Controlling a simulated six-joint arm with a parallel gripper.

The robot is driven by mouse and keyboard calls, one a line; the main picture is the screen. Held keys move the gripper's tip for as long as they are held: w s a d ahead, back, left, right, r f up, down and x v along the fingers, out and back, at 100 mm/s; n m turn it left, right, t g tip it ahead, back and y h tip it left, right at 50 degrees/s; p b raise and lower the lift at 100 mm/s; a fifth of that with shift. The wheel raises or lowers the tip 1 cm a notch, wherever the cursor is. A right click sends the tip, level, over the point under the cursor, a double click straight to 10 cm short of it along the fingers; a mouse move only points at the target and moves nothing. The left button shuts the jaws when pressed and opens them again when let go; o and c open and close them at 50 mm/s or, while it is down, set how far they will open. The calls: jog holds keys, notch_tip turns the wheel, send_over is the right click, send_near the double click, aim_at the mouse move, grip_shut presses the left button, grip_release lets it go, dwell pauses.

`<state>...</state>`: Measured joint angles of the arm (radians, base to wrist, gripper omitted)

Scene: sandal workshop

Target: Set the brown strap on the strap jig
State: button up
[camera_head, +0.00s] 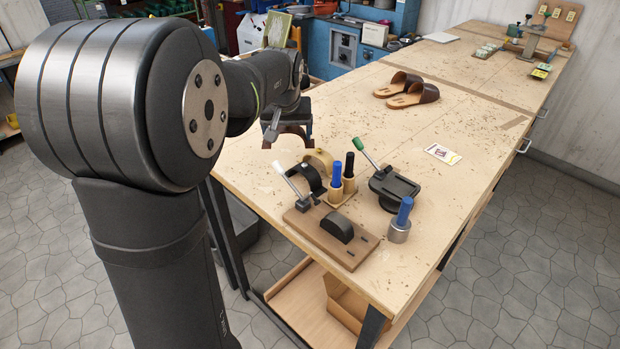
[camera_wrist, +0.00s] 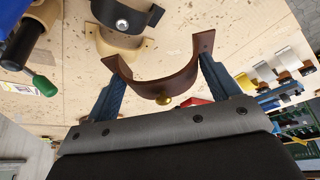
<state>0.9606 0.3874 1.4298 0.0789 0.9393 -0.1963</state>
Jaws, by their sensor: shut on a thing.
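My gripper (camera_head: 289,124) is shut on the brown strap (camera_head: 291,138), above the table's left edge. In the wrist view the brown strap (camera_wrist: 160,85) is a curved band with a brass stud, held between the two blue-grey fingers of my gripper (camera_wrist: 161,70). Its ends flare outward. What looks like the strap jig (camera_head: 311,232) is a wooden board with a dark rounded block and a pale-handled clamp, nearer the front edge. The block is bare. The strap is apart from it, farther back.
A black strap (camera_head: 304,180) and a tan strap (camera_head: 318,160) stand between my gripper and the jig. Blue-handled tools (camera_head: 349,165), a green-handled clamp device (camera_head: 394,187) and a metal cup (camera_head: 399,233) stand close by. Brown sandals (camera_head: 412,93) lie farther back; open tabletop surrounds them.

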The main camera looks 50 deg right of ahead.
jog(key=shift+s+d, duration=0.15)
jog(key=shift+d, duration=0.1)
jog(key=w+a+f, duration=0.1)
jog(key=w+f, duration=0.1)
jog(key=w, duration=0.1)
jog(key=w+a+f, duration=0.1)
jog(key=w+f, duration=0.1)
jog(key=w, duration=0.2)
jog(key=w+a+f, duration=0.1)
jog(key=w+f, duration=0.1)
jog(key=w, duration=0.2)
jog(key=shift+f, duration=2.35)
jog(key=o, duration=1)
jog(key=shift+f, duration=0.15)
jog(key=shift+c, duration=0.2)
